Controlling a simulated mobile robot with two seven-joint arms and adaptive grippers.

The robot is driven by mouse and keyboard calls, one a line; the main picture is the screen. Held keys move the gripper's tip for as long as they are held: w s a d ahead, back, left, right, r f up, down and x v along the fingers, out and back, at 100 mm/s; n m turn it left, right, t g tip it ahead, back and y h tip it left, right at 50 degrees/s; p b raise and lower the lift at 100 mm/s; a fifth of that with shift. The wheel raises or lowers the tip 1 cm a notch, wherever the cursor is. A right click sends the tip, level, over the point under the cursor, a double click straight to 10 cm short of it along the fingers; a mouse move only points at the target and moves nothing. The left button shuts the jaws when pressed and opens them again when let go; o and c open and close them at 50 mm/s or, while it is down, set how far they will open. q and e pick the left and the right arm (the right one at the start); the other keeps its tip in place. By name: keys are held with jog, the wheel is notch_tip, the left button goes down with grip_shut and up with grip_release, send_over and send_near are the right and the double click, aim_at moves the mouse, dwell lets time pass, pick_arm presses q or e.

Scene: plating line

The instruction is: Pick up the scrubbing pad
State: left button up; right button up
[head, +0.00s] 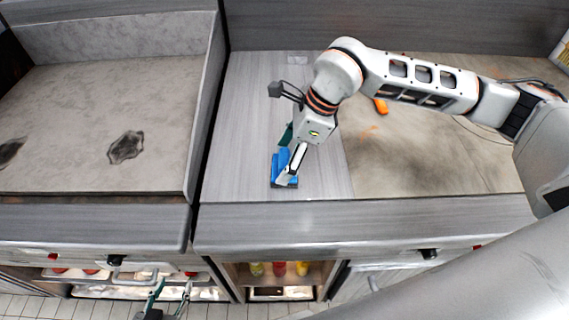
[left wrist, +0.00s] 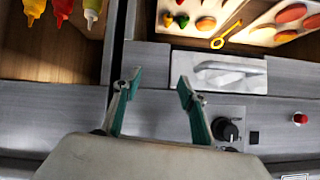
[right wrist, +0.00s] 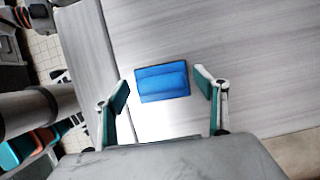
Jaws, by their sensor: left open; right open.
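The scrubbing pad is a blue block (right wrist: 162,82) on the grey counter. In the head view the blue pad (head: 280,166) is partly hidden by my right gripper (head: 288,160). In the right wrist view my right gripper (right wrist: 165,98) is open, with the pad just ahead and between the lines of its two fingers. I cannot tell whether the fingers touch it. My left gripper (head: 170,290) is low at the bottom left of the head view. In the left wrist view the left gripper (left wrist: 157,85) is open and empty in front of the counter front.
A flat grey surface with dark stains (head: 126,147) lies left, behind a raised divider. An orange object (head: 380,105) lies beyond my right arm. Sauce bottles (head: 279,268) stand in a shelf below. Control knobs (left wrist: 226,129) stick out of the front panel.

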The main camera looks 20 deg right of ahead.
aim_at(285, 157)
jog(key=shift+f, duration=0.25)
jog(key=shift+a, duration=0.1)
jog(key=c, duration=1.3)
jog(key=shift+r, duration=0.15)
notch_tip(285, 157, up, 20)
jog(key=shift+f+b, duration=0.1)
jog(key=shift+b, duration=0.8)
jog(key=shift+o, duration=1)
